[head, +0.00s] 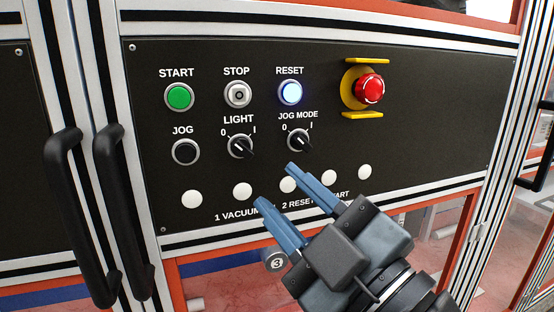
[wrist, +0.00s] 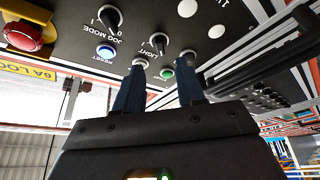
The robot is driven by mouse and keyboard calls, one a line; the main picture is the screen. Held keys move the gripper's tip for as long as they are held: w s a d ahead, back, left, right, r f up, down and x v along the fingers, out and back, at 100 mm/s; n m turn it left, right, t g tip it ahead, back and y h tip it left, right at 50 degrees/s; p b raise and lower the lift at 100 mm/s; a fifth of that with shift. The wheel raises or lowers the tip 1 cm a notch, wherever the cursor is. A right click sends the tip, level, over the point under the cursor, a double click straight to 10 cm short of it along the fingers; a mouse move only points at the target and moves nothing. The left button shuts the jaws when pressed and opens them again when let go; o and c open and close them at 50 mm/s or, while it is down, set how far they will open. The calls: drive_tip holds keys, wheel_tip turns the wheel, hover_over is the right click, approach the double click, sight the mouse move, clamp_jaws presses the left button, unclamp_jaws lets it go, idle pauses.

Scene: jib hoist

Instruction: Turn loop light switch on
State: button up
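The LIGHT switch (head: 240,146) is a black rotary knob on the dark panel, marked 0 at upper left and I at upper right. Its grip slants from upper left to lower right; I cannot tell which end is the pointer. The knob also shows upside down in the wrist view (wrist: 158,43). My gripper (head: 277,187) has two blue fingers spread apart with nothing between them. In the head view it is below and right of the LIGHT switch, apart from it. In the wrist view the fingers (wrist: 161,80) point at the panel around the green START button.
The similar JOG MODE knob (head: 299,140) is right of the LIGHT switch. START (head: 179,96), STOP (head: 238,94) and lit RESET (head: 290,92) are above. A red emergency stop (head: 369,89) is at right, white round caps (head: 243,191) below, and black door handles (head: 115,215) at left.

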sight(247, 154)
drive_tip(key=p+x, duration=0.2)
drive_tip(key=x, duration=0.5)
drive_tip(key=shift+w+a, duration=0.1)
drive_tip(key=shift+w, duration=0.15)
clamp_jaws()
